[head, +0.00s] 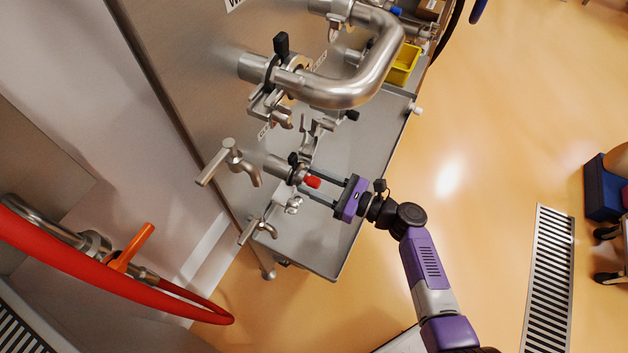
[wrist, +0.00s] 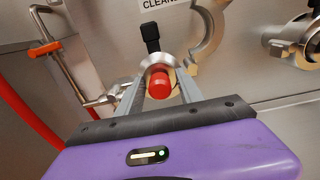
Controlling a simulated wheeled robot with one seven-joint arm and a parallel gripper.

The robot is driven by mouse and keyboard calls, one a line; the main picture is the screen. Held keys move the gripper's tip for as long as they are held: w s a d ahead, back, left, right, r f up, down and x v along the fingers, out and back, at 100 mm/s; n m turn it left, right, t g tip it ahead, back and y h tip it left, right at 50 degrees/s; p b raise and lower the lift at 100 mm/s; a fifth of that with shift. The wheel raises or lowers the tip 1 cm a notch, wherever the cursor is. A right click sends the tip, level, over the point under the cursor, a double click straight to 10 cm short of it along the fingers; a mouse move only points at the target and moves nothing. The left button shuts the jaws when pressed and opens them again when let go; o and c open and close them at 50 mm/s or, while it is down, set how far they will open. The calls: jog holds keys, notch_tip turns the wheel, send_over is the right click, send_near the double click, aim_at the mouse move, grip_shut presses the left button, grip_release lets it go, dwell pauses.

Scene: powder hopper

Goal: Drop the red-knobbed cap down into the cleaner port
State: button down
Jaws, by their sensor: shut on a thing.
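The red-knobbed cap shows its red knob (head: 312,182) at the end of my gripper (head: 306,183). In the wrist view the red knob (wrist: 160,86) sits between my two fingers (wrist: 162,82), with a round metal rim behind it. My gripper is shut on the cap. The cleaner port (head: 274,166) is a short steel pipe on the panel, with a black-handled valve. The cap is in line with the port's mouth and very close to it. I cannot tell whether they touch, as the cap and fingers hide the mouth.
An open clamp (wrist: 208,38) hangs right of the port in the wrist view. A bent steel pipe (head: 345,85) stands above the port in the head view. Taps (head: 230,163) stick out at left. A steel shelf (head: 315,245) lies below, and a yellow bin (head: 402,65) stands further back.

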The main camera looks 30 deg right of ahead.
jog(key=shift+f, duration=0.2)
jog(key=c, duration=0.7)
grip_release()
jog(key=shift+v, duration=3.95)
